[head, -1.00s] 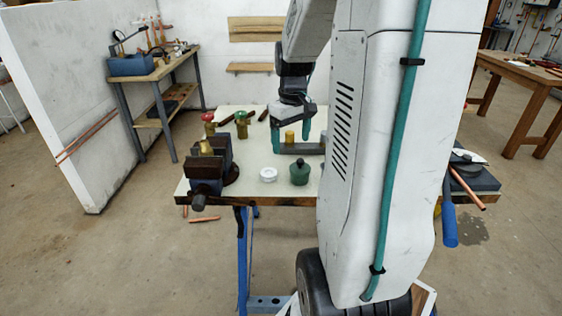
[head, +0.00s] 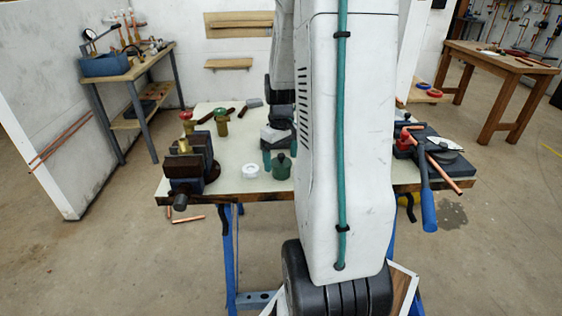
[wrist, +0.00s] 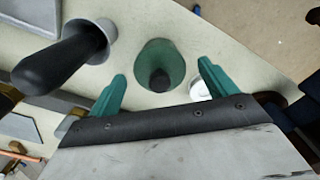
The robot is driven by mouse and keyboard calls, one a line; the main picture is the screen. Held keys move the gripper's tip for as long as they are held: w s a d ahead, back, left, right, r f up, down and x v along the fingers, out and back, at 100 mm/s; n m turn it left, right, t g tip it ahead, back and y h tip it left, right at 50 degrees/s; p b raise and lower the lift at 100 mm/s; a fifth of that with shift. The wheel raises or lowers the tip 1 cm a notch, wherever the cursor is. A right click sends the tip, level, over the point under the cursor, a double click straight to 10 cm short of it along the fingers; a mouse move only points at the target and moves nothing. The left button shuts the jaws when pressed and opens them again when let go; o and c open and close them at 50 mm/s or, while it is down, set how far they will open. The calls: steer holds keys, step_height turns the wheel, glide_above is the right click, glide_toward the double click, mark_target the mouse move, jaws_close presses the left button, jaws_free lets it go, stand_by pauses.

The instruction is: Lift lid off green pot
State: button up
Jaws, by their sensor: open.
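The small green pot (head: 281,170) stands near the front edge of the pale workbench, with a dark knob (head: 281,156) on top. In the wrist view the green pot (wrist: 150,55) is seen from above, its black knob (wrist: 160,80) towards my gripper. My gripper (wrist: 162,71) is open and empty, with one teal finger on each side of the pot in the picture. I cannot tell its height above the lid. In the head view one teal finger shows just left of the pot; my arm hides the rest.
A white round piece (head: 250,170) sits left of the pot, partly behind a finger in the wrist view. A dark vise (head: 190,165) stands at the bench's left. My arm hides the bench's middle.

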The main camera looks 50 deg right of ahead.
steer(key=c, duration=1)
steer(key=shift+c, duration=0.2)
steer(key=shift+r, duration=0.2)
